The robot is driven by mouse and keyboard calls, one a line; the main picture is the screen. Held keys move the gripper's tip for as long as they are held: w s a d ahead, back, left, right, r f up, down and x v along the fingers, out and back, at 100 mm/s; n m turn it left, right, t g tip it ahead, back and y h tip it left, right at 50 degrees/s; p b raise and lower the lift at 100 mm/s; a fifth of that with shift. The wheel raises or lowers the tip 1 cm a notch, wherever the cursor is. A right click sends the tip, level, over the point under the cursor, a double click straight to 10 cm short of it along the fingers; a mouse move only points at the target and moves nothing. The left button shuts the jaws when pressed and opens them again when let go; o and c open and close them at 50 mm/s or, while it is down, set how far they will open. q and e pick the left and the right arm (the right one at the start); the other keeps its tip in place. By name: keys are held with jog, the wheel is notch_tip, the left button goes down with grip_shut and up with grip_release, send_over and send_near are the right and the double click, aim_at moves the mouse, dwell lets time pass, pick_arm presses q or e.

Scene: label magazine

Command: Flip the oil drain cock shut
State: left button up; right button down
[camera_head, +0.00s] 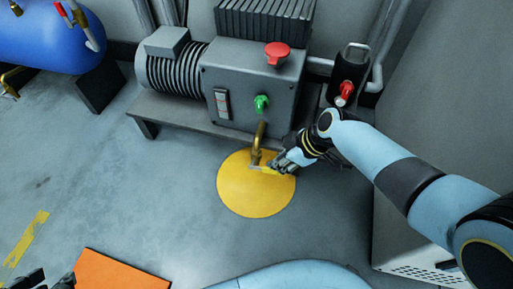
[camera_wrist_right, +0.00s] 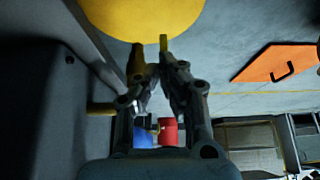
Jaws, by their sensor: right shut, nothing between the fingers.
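The brass drain cock (camera_head: 259,136) hangs from the front of the grey machine, over a yellow disc on the floor. My right gripper (camera_head: 279,164) is shut and empty, just right of the cock's lower end.
The yellow disc (camera_head: 245,199) lies under the cock. A blue tank (camera_head: 55,40) stands at the upper left. An orange panel (camera_head: 115,271) lies at the front. Open floor lies left of the disc.

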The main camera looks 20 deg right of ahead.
pick_arm(q)
jog(key=shift+f+t, duration=0.3)
jog(key=shift+f, duration=0.05)
pick_arm(e)
jog(key=shift+s+d+f, duration=0.2)
jog(key=shift+d+f, duration=0.1)
jog(key=shift+f, duration=0.3)
pick_arm(q)
jog(key=shift+w, duration=0.1)
pick_arm(e)
notch_tip(320, 180, up, 10)
dwell(0.4)
jog(key=shift+f, duration=0.1)
dwell(0.3)
